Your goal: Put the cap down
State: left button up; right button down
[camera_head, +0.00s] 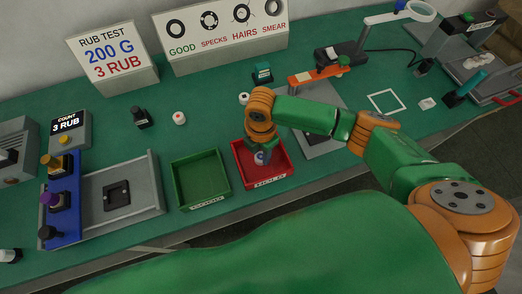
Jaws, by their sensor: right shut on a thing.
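My right gripper (262,153) points down over the red tray (282,173) and is shut. A small whitish cap (260,158) with a dark mark shows at its fingertips, inside the tray's outline. The fingers partly hide the cap. I cannot tell whether the cap touches the tray floor. My left gripper is not in view.
An empty green tray (200,178) stands just left of the red one. White caps lie on the bench near a dark bottle (139,117) and behind my right wrist. A grey fixture (120,193) is at the left. A magnifier lamp (420,11) stands at the back right.

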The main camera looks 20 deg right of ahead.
aim_at(261, 157)
jog(key=shift+f, duration=0.1)
jog(key=c, duration=0.5)
grip_release()
jog(key=shift+r, duration=0.25)
notch_tip(261, 157, up, 12)
jog(key=shift+f, duration=0.1)
jog(key=shift+s, duration=0.1)
